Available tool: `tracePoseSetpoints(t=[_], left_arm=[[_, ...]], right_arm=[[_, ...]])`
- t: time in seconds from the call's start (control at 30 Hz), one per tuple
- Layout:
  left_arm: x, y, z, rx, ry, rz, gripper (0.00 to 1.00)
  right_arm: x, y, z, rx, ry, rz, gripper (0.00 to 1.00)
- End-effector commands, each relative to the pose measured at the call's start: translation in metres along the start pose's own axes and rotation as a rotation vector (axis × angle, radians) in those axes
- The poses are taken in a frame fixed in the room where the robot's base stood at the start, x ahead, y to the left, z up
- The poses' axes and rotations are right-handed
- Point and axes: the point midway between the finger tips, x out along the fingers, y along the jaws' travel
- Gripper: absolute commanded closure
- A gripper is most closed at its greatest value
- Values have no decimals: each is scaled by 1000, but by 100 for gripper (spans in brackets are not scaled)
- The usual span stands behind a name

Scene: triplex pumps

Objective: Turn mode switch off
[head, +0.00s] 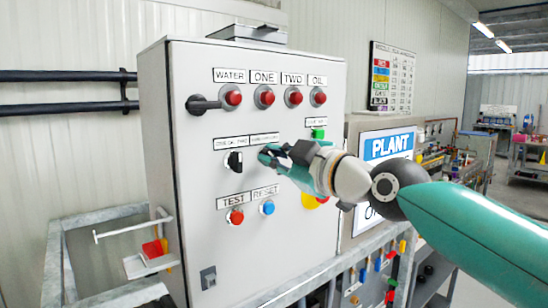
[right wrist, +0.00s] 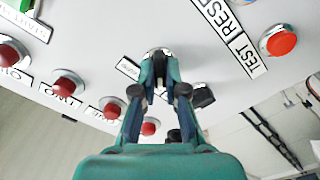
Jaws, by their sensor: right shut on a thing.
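A grey control cabinet (head: 188,140) carries two rotary switches side by side under small labels I cannot read. The left switch (head: 233,161) is a black knob on a light plate, uncovered; it also shows in the right wrist view (right wrist: 203,96). The right switch is hidden behind my gripper in the head view. My right gripper (head: 265,154) is at that right switch, its fingers shut on the knob. In the right wrist view the fingertips (right wrist: 158,62) meet over its round base (right wrist: 158,53). I cannot read which one is labelled mode. My left gripper is out of view.
Several red lamps (head: 265,97) sit in the row above, with a black handle (head: 202,105) at its left. A red TEST button (head: 235,217) and a blue RESET button (head: 267,208) sit below. A grey rail frame (head: 110,215) stands around the cabinet.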

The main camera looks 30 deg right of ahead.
Motion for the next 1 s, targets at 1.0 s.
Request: tracePoseSetpoints(t=[1.0], left_arm=[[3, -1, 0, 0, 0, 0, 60]], right_arm=[[1, 0, 1, 521, -3, -6, 100]])
